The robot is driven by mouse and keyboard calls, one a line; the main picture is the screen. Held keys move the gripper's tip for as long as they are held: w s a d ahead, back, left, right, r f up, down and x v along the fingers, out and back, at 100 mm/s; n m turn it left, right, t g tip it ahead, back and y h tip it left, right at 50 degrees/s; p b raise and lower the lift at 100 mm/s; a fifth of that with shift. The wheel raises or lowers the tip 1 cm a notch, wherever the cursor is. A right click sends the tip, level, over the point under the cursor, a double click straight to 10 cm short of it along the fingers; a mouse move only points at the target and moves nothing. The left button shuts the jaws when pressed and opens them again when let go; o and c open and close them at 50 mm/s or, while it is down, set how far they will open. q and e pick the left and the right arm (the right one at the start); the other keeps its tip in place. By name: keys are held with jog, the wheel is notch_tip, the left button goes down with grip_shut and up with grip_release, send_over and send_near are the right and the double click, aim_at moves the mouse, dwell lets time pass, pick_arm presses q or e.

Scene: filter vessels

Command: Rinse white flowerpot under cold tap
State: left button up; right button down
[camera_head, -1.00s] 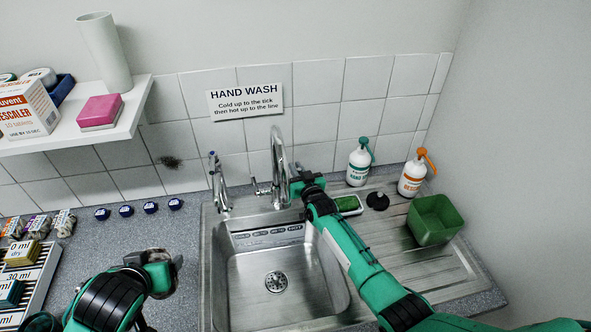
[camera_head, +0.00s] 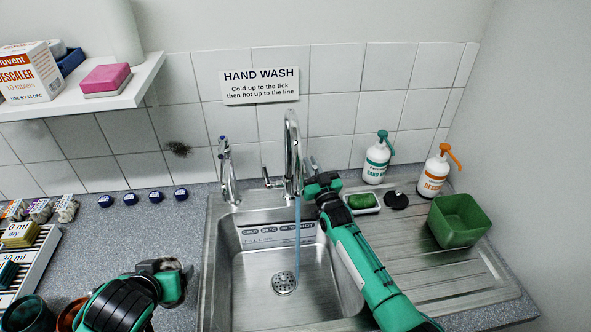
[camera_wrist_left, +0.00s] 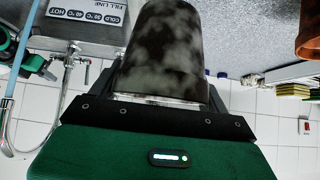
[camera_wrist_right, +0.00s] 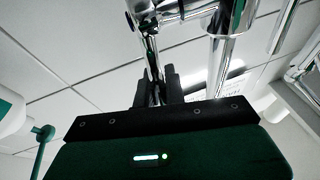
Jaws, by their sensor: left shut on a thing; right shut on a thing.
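A pot (camera_wrist_left: 160,50) with dark, mottled grime over a paler surface is gripped by my left gripper (camera_head: 165,270), over the counter left of the sink. Its inside is not clear. My right gripper (camera_head: 318,184) is at the tall chrome tap (camera_head: 292,150). In the right wrist view, its fingers (camera_wrist_right: 160,86) are shut on a thin chrome lever (camera_wrist_right: 151,58). A blue-tinted water stream (camera_head: 298,235) falls from this tap into the steel sink (camera_head: 255,290). The pot is apart from the stream. A shorter tap (camera_head: 227,170) with a blue top stands to the left.
A green tub (camera_head: 458,220), a teal-topped bottle (camera_head: 376,158), an orange-topped bottle (camera_head: 433,174) and a sponge dish (camera_head: 362,203) stand right of the sink. Several blue caps (camera_head: 156,197) line the counter's back. A shelf (camera_head: 110,98) overhangs the left. The basin is open.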

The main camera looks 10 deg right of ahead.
jog(key=c, duration=1.5)
grip_release()
pick_arm(q)
jog(key=shift+r+p, duration=0.3)
jog(key=shift+p, duration=0.1)
pick_arm(e)
jog(key=shift+s+f, duration=0.15)
jog(key=shift+s, duration=0.3)
pick_arm(q)
notch_tip(320, 180, up, 2)
jog(key=shift+r+p, duration=0.15)
jog(key=shift+p, duration=0.9)
pick_arm(e)
jog(key=v, duration=0.6)
jog(key=shift+s+d, duration=0.1)
jog(key=shift+s, duration=0.2)
